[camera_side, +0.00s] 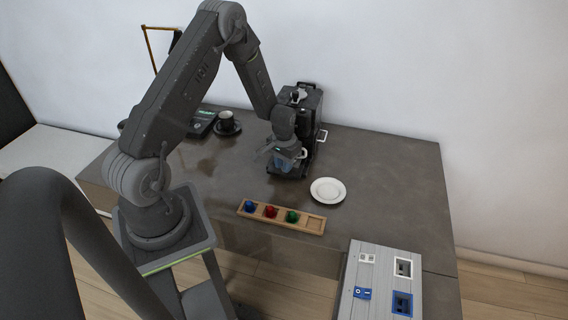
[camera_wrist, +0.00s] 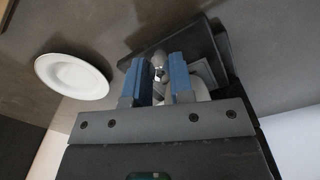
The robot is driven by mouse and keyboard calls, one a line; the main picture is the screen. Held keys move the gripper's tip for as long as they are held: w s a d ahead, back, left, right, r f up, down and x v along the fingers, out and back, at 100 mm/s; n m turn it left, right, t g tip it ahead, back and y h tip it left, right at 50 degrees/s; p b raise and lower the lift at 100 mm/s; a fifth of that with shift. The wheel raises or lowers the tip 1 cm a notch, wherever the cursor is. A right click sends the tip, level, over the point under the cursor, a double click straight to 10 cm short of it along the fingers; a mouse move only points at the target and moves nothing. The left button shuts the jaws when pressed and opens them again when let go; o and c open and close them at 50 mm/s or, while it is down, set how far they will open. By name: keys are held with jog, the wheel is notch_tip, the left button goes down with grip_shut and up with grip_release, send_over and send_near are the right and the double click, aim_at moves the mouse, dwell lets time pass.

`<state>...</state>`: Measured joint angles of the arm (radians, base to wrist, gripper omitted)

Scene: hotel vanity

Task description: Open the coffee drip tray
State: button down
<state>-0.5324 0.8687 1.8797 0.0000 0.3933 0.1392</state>
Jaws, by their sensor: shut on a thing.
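The black coffee machine (camera_side: 311,112) stands at the back of the counter, partly hidden behind my arm. My gripper (camera_side: 284,164) is low at its front, with blue fingers pointing down. In the wrist view my gripper (camera_wrist: 160,92) has its two blue fingers shut on a small grey metal piece with a rounded end (camera_wrist: 158,60). A dark flat panel (camera_wrist: 205,42), which looks like the drip tray area, lies beneath and beside the fingers. How far the tray stands out cannot be told. A pale object (camera_wrist: 201,91) shows partly behind the right finger.
A white plate (camera_side: 328,191) lies right of the gripper and also shows in the wrist view (camera_wrist: 72,76). A wooden holder (camera_side: 314,223) with blue, red and green capsules is in front. A cup on a dark saucer (camera_side: 227,128) stands left.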

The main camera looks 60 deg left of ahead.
jog(key=s+d, duration=0.4)
jog(key=d, duration=0.1)
jog(key=shift+s, duration=0.4)
jog(key=shift+a, duration=0.1)
jog(key=c, duration=1)
grip_release()
notch_tip(320, 180, up, 14)
